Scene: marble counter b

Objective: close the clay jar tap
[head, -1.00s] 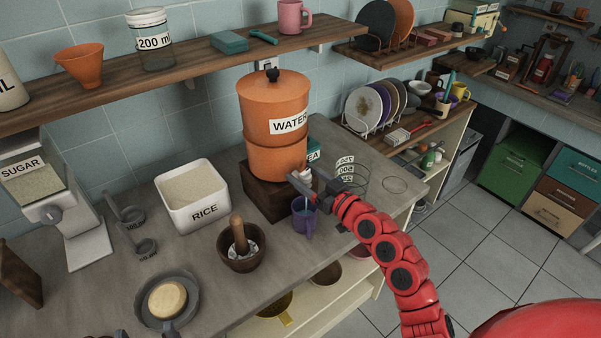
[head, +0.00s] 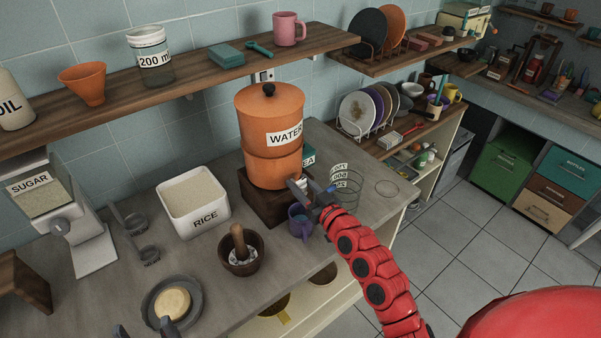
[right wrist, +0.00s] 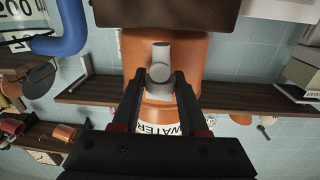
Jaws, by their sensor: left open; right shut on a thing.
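The orange clay jar (head: 272,155), labelled WATER, stands on a dark wooden block (head: 262,203). Its pale grey tap (right wrist: 160,75) shows in the right wrist view, in front of the jar and between the fingers of my right gripper (right wrist: 160,85). In the head view my right gripper (head: 302,192) is shut on the tap at the jar's lower right and hides most of it. A purple cup (head: 300,227) stands below the tap. Whether water is running is unclear. My left gripper (head: 146,332) is open at the bottom edge, partly cut off.
A wooden mortar with pestle (head: 241,262), a RICE bin (head: 194,205) and a dark pan (head: 186,315) stand left of the jar. A wire rack (head: 347,196) is right of it. A wooden shelf (head: 200,72) runs behind and above.

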